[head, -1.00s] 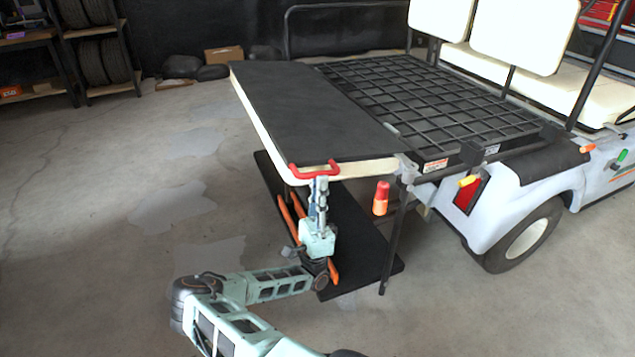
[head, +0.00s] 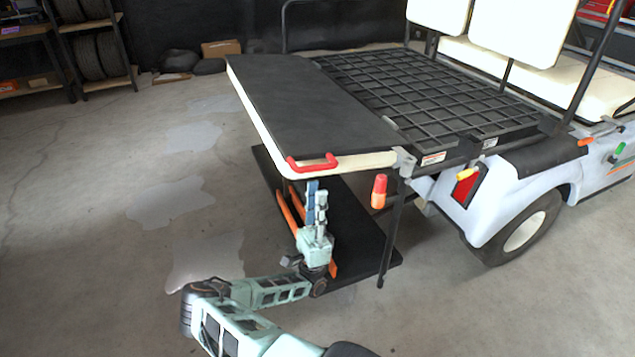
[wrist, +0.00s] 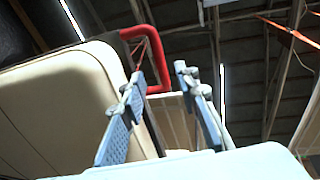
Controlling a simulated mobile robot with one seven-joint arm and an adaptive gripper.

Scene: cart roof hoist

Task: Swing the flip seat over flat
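The flip seat (head: 310,105) lies flat, its black panel facing up and level with the cargo grid beside it. Its cream padded side shows in the wrist view (wrist: 60,95). A red handle (head: 312,167) sits on the seat's near end; it also shows in the wrist view (wrist: 158,62). My gripper (head: 317,186) points up just below the handle, apart from it in the head view. In the wrist view my gripper (wrist: 159,76) has its two blue fingers spread, with nothing held between them.
A black footboard (head: 350,235) lies below the seat, close behind my gripper, with orange strips (head: 290,215) near it. A red and orange grip (head: 379,191) hangs by the black post (head: 393,235) to the right. Open floor (head: 110,220) lies to the left.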

